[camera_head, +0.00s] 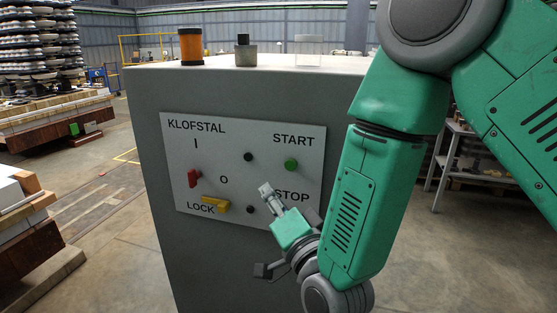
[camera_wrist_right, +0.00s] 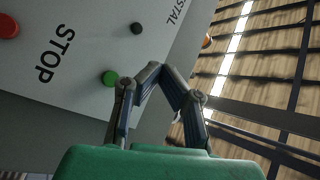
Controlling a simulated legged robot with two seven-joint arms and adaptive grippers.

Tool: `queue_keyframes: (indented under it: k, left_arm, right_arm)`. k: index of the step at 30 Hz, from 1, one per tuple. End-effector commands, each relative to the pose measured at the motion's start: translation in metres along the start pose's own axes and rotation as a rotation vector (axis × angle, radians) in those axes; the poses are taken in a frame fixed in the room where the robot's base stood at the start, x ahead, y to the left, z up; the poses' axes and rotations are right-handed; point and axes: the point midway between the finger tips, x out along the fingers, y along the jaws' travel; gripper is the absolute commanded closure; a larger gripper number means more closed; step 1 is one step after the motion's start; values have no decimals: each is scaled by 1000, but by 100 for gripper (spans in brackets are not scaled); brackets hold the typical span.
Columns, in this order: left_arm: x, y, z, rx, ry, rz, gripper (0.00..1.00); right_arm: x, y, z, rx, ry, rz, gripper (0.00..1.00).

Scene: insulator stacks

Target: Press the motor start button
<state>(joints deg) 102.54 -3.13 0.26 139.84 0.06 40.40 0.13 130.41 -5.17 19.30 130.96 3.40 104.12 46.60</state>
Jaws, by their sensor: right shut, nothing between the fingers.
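The green start button (camera_head: 291,164) sits under the word START on the upper right of the pale control panel (camera_head: 225,139). It also shows in the right wrist view (camera_wrist_right: 110,77), just left of my right gripper's fingers (camera_wrist_right: 160,72). In the head view, my right gripper (camera_head: 266,189) is in front of the panel, below and left of the green button, near the STOP label. Its fingers are shut together and hold nothing. The fingertips look apart from the green button; their exact gap to the panel is unclear. My left gripper is not in view.
The panel bears a red switch (camera_head: 193,178), a yellow lock (camera_head: 215,204) and black knobs (camera_head: 248,157). A red button (camera_wrist_right: 8,27) shows in the wrist view. An orange cylinder (camera_head: 190,47) stands on the grey cabinet (camera_head: 160,230). A table (camera_head: 447,165) stands behind my arm.

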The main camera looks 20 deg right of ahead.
Motion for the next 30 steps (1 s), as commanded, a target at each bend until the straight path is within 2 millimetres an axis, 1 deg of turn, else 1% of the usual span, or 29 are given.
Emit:
queue_keyframes:
  k: [5,11,17,24,30]
  left_arm:
    - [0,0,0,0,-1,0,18]
    - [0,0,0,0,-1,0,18]
    - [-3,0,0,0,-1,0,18]
    - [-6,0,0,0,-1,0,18]
    - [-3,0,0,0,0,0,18]
  right_arm:
    - [0,3,-3,2,2,2,100]
    - [3,3,-2,-2,1,2,100]
    - [17,10,-9,-7,2,1,100]
    - [41,28,-27,-6,1,0,100]
    - [55,41,-39,-1,2,3,100]
